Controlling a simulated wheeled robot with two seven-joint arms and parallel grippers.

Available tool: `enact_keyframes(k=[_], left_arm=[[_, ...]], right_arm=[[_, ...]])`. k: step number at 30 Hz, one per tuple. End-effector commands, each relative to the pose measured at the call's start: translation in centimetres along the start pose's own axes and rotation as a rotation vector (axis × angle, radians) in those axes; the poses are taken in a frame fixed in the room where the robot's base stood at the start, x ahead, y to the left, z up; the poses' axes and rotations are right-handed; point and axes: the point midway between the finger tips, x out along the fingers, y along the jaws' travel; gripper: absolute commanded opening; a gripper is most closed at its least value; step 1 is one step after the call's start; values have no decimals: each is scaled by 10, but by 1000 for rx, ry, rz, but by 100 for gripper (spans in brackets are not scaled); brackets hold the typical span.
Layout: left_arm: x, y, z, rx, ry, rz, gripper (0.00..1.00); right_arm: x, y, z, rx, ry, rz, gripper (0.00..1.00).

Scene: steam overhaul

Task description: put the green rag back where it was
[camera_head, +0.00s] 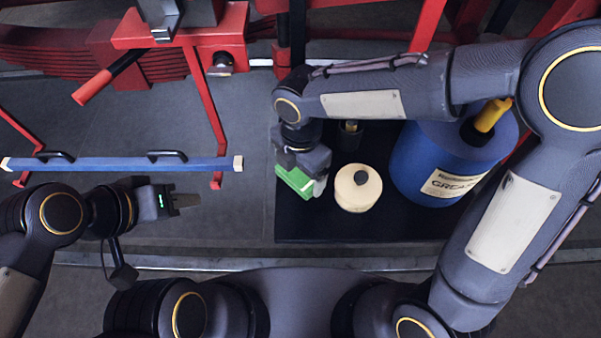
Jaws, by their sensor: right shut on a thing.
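The green rag (291,181) is at my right gripper (301,183), which is shut on it. It is over the left part of a black mat (330,229); I cannot tell whether the rag touches the mat. The gripper hides part of the rag. My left gripper (188,201) is empty and far to the left, over the grey floor. Its fingers look close together, but I cannot tell whether they are open or shut.
A cream round container (357,190) stands just right of the rag. A small dark item (349,137) and a blue grease drum (437,160) with a yellow handle (492,115) are further right. A blue bar (122,164) and red frames (205,105) lie left.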

Motion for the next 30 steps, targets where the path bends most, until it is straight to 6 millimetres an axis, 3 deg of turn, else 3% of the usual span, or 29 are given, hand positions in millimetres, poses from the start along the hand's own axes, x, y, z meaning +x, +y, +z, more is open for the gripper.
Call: enact_keyframes(k=[9, 17, 18, 21, 30], left_arm=[[-1, 0, 0, 0, 0, 0, 36], [0, 0, 0, 0, 0, 0, 36], [0, 0, 0, 0, 0, 0, 36], [0, 0, 0, 0, 0, 0, 36], [-1, 0, 0, 0, 0, 0, 36]], right_arm=[[37, 5, 9, -1, 0, -2, 67], [42, 5, 9, -1, -1, 1, 67], [42, 5, 9, -1, 0, 0, 88], [41, 5, 9, -1, 0, 0, 100], [36, 6, 9, 0, 0, 3, 100]])
